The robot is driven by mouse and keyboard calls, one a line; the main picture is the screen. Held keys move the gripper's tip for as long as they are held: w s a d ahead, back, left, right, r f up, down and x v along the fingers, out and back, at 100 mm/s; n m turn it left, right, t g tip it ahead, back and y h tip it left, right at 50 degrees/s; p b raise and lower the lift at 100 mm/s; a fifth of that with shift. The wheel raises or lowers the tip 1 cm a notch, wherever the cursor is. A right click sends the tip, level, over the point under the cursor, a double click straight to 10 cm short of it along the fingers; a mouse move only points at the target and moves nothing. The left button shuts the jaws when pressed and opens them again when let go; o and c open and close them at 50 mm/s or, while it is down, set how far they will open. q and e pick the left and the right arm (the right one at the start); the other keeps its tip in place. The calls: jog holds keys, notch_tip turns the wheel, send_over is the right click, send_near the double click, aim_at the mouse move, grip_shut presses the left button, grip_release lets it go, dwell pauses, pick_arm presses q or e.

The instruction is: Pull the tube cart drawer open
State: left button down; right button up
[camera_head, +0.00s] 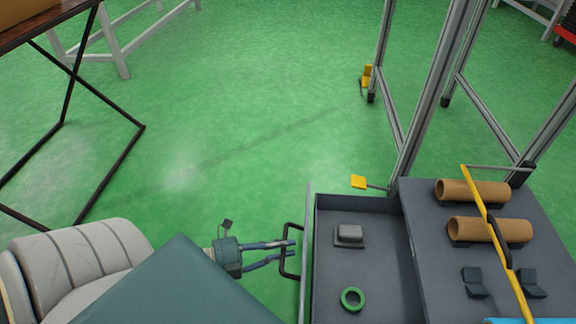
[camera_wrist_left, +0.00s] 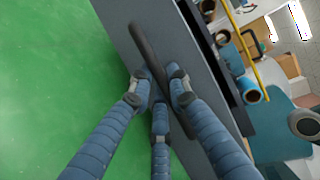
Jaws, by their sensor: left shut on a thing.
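The dark grey drawer (camera_head: 330,270) of the tube cart (camera_head: 425,215) stands pulled out to the left, its inside open to view. It holds a small grey box (camera_head: 348,236) and a green ring (camera_head: 352,299). A black bar handle (camera_head: 285,270) is on its front panel (camera_head: 306,240). My left gripper (camera_head: 291,250) is shut on this handle. In the left wrist view, the blue fingers of the left gripper (camera_wrist_left: 160,88) close around the dark handle (camera_wrist_left: 146,48), against the grey front panel (camera_wrist_left: 113,22). My right gripper is not in view.
Two brown tubes (camera_head: 472,191) (camera_head: 488,230) lie on the cart top, with a yellow bar (camera_head: 483,215) across them. A metal frame (camera_head: 431,92) rises behind the cart. A black-legged table (camera_head: 75,75) stands at the left. Green floor (camera_head: 230,130) between is clear.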

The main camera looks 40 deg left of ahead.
pick_arm(q)
jog(key=c, duration=1.6)
grip_release()
jog(key=shift+c, duration=0.2)
jog(key=v, duration=1.2)
